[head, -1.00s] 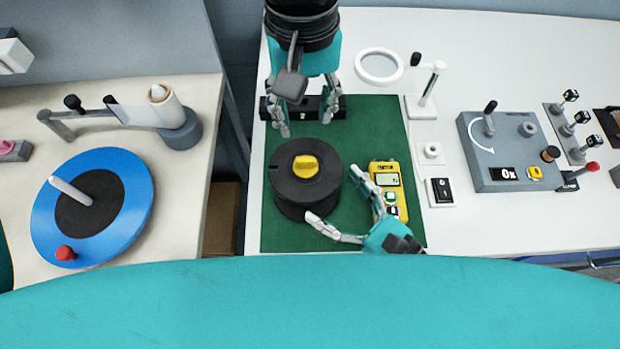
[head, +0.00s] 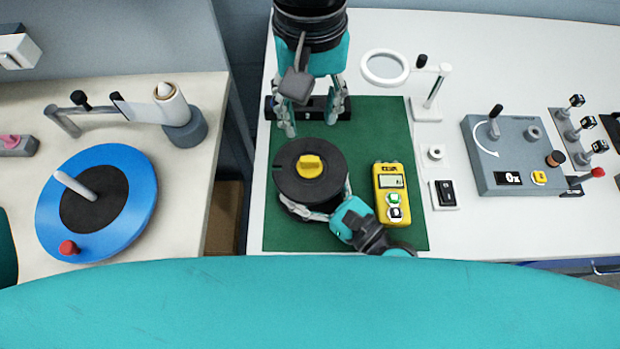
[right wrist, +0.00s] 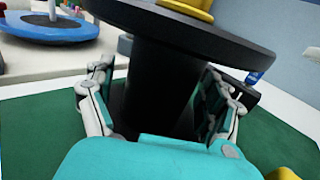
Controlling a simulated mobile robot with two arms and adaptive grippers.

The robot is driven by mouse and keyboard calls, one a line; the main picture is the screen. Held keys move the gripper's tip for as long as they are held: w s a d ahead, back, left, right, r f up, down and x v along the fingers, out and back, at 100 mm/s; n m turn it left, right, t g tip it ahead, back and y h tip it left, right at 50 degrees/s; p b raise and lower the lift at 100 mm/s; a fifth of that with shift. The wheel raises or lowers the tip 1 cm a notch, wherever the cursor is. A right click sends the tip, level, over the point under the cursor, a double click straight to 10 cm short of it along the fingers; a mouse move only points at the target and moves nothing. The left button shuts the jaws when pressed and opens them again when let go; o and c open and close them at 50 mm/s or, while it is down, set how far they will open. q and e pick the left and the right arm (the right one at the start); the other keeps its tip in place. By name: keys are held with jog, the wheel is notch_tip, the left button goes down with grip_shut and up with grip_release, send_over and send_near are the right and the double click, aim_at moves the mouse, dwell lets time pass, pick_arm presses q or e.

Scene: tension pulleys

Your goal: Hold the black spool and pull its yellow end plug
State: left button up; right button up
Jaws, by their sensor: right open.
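The black spool (head: 288,182) stands upright on the green mat (head: 385,130), with the yellow end plug (head: 309,166) seated in its top. In the right wrist view the spool's core (right wrist: 158,75) stands between the two fingers of my right gripper (right wrist: 158,95), under the upper flange, with the plug (right wrist: 190,6) cut off at the top edge. That gripper is open, and the head view also shows it (head: 325,208) low around the spool. My left gripper (head: 311,118) is open and empty behind the spool, fingers pointing down.
A yellow meter (head: 391,190) lies just right of the spool. A black block (head: 315,106) is behind the left gripper's fingers. A ring magnifier (head: 385,67) and a grey control box (head: 512,155) stand to the right. A blue disc (head: 135,200) is on the left table.

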aim_at(307, 159)
jog(key=c, duration=1.4)
pick_arm(q)
jog(key=f+n, duration=0.4)
jog(key=n, duration=0.1)
jog(key=f+n, duration=0.4)
jog(key=n, duration=0.2)
jog(key=f+n, duration=0.4)
jog(key=n, duration=0.1)
jog(key=shift+a, duration=0.3)
jog(key=shift+c, duration=0.4)
grip_shut()
